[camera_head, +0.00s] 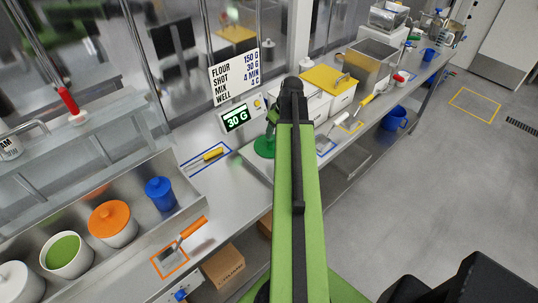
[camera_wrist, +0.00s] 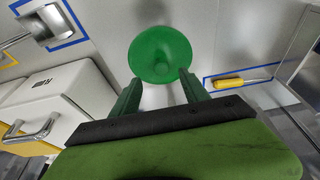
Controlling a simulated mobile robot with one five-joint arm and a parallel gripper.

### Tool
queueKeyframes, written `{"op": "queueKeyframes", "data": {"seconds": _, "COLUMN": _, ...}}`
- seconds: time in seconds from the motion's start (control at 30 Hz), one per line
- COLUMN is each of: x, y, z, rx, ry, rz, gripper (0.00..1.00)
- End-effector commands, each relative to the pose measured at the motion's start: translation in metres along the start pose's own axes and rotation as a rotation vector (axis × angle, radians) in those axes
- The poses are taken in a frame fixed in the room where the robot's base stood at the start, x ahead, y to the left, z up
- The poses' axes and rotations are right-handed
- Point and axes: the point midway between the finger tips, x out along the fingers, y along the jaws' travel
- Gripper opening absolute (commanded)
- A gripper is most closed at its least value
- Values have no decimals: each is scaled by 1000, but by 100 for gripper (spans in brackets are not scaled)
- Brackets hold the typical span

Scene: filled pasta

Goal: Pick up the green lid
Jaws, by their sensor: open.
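The green lid (camera_wrist: 160,50) is a round disc with a knob, lying on the pale counter in the wrist view. It also shows in the head view (camera_head: 263,148), partly hidden behind my arm. My gripper (camera_wrist: 161,77) is open and empty, its two dark green fingers spread apart and pointing at the lid's near edge. In the wrist view the fingertips overlap the lid's lower rim, but I cannot tell whether they touch it. In the head view the gripper is mostly hidden by my arm.
White bins (camera_head: 313,103) stand right of the lid, one with a yellow lid (camera_head: 329,79). A yellow-handled tool (camera_head: 213,154) lies in a blue outline to the left. An open pot with green contents (camera_head: 63,254) and orange-lidded (camera_head: 111,221) and blue (camera_head: 160,192) pots stand lower left.

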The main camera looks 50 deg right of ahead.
Motion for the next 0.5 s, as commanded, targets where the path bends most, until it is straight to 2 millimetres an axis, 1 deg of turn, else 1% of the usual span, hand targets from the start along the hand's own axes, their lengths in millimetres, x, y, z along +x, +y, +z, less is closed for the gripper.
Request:
{"op": "queueKeyframes", "data": {"seconds": 0.03, "x": 16, "y": 0, "z": 2, "rx": 0, "ry": 0, "rz": 0, "gripper": 53}}
{"op": "queueKeyframes", "data": {"seconds": 0.27, "x": 18, "y": 0, "z": -1, "rx": -1, "ry": 0, "rz": 0, "gripper": 53}}
{"op": "queueKeyframes", "data": {"seconds": 0.37, "x": 31, "y": -1, "z": -2, "rx": -2, "ry": 0, "rz": 0, "gripper": 53}}
{"op": "queueKeyframes", "data": {"seconds": 0.5, "x": 59, "y": -3, "z": -5, "rx": -2, "ry": 0, "rz": 0, "gripper": 53}}
